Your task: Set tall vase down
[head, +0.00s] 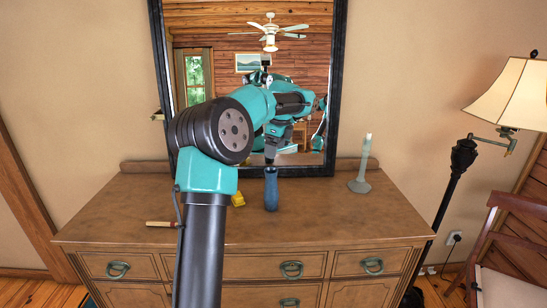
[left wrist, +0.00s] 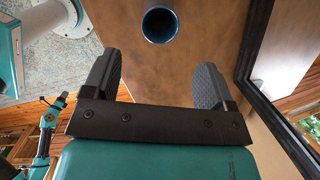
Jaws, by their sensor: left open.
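The tall blue vase (head: 271,190) stands upright on the wooden dresser top (head: 320,205), in front of the mirror. In the left wrist view its round dark mouth (left wrist: 159,25) shows at the top, beyond the fingertips. My left gripper (head: 270,159) hangs just above the vase, pointing down. In the left wrist view my left gripper (left wrist: 160,62) has its two fingers wide apart with nothing between them. My right gripper is in neither view.
A pale candlestick (head: 361,180) stands right of the vase. A small yellow object (head: 237,199) and a brown stick-like object (head: 161,224) lie to the left. The black-framed mirror (head: 335,90) rises behind. A floor lamp (head: 462,160) stands at right. The dresser's right front is clear.

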